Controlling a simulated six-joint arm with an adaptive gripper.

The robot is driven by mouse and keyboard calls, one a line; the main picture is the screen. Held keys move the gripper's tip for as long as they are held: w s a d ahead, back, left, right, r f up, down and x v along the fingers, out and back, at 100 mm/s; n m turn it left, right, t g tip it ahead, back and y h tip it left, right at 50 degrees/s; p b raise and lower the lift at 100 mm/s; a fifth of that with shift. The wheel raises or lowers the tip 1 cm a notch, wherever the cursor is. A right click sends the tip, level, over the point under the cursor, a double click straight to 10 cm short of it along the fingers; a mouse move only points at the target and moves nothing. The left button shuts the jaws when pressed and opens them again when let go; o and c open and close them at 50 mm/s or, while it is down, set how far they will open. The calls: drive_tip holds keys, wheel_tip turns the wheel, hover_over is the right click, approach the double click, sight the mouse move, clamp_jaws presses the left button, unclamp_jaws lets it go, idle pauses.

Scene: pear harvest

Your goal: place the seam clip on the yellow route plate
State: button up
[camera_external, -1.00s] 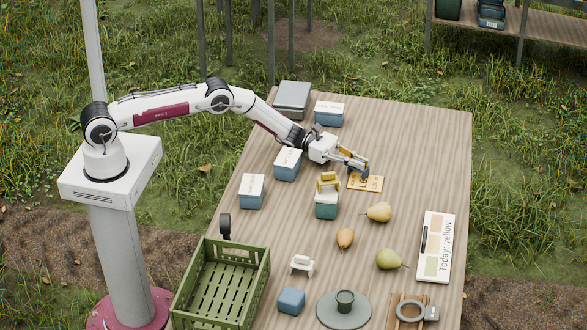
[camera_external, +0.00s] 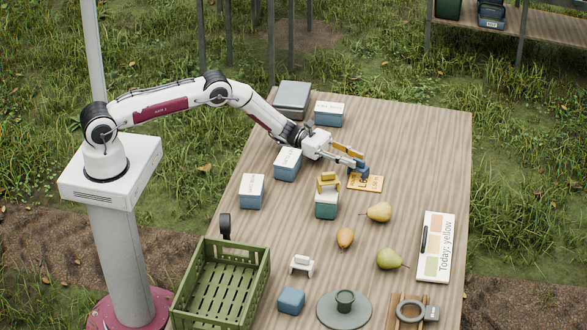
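The yellow route plate (camera_external: 372,184) lies flat on the table, with dark lettering partly covered by my gripper. My gripper (camera_external: 360,168) is low over the plate's upper left edge, its fingers pointing right and down. A small blue shape shows at the fingertips; I cannot tell whether it is finger pads or a held piece, nor whether the fingers are closed. I cannot identify the seam clip for certain. A yellow clip-like piece (camera_external: 328,180) sits on a teal box (camera_external: 326,207), left of the plate. A white clip-like piece (camera_external: 302,263) stands farther toward the front.
White-topped blue boxes (camera_external: 287,165) stand left of my gripper. Pears (camera_external: 379,212) lie below the plate. A green crate (camera_external: 262,282) is at the front left. A board reading "Today: yellow" (camera_external: 436,247) lies at the right. The table right of the plate is clear.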

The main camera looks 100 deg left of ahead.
drive_tip(key=shift+v, duration=4.6)
drive_tip(key=shift+r, duration=0.1)
